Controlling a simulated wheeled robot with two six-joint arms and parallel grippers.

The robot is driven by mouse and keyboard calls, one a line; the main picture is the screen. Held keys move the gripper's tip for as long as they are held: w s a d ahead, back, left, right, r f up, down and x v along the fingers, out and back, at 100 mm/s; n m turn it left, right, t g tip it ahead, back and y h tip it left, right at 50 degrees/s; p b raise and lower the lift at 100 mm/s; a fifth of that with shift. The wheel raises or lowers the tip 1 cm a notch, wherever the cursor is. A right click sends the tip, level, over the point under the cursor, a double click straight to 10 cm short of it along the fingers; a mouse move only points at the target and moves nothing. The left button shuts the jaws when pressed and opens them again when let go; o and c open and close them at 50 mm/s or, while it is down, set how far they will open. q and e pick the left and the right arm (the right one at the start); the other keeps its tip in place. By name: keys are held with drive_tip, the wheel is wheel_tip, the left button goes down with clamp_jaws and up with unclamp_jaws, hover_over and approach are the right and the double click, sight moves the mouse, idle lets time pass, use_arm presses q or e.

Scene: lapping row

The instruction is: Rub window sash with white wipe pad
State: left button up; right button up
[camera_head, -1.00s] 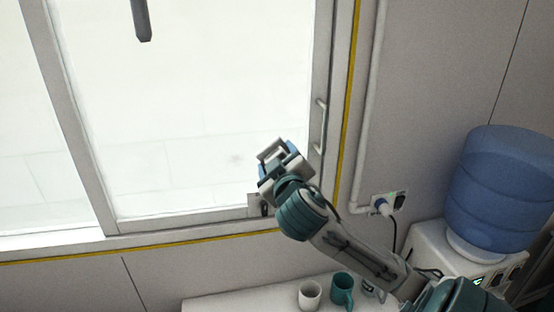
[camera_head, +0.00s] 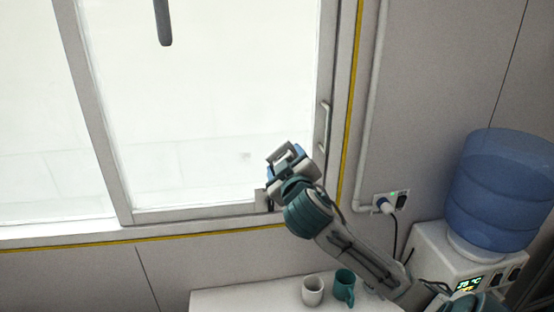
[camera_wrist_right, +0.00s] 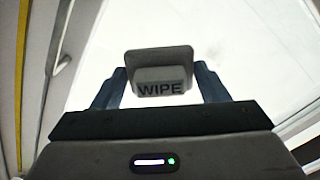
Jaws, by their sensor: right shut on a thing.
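The window sash (camera_head: 190,213) has a pale grey frame around a bright pane, with an upright bar handle (camera_head: 322,128) on its right stile. My right gripper (camera_head: 287,160) is in front of the pane's lower right corner, left of and below the handle. It is shut on the white wipe pad (camera_wrist_right: 160,73), which shows between the fingers in the right wrist view with the word WIPE on it. I cannot tell whether the pad touches the glass. My left gripper is not in view.
Below the window, a white surface (camera_head: 240,298) holds a white mug (camera_head: 312,291) and a teal mug (camera_head: 344,288). A water dispenser with a blue bottle (camera_head: 500,190) stands at the right. A plugged socket (camera_head: 391,202) and a pipe (camera_head: 369,110) are on the wall.

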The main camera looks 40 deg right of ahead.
drive_tip(key=shift+a, duration=0.25)
drive_tip(key=w+a+f, duration=0.4)
approach(238, 159)
drive_tip(key=shift+f+x, duration=0.2)
drive_tip(key=shift+x, duration=1.8)
drive_tip(key=shift+x, duration=1.05)
drive_tip(key=shift+s+d, duration=0.55)
drive_tip(key=shift+d, duration=0.3)
drive_tip(key=shift+s+d, duration=0.6)
drive_tip(key=shift+d, duration=0.2)
drive_tip(key=shift+w, duration=0.15)
drive_tip(key=shift+w+a+r, duration=0.1)
drive_tip(key=shift+w+a, duration=0.4)
drive_tip(key=shift+a, duration=0.35)
drive_tip(key=shift+w+a+r, duration=0.1)
drive_tip(key=shift+w+a, duration=0.4)
drive_tip(key=shift+a, duration=0.35)
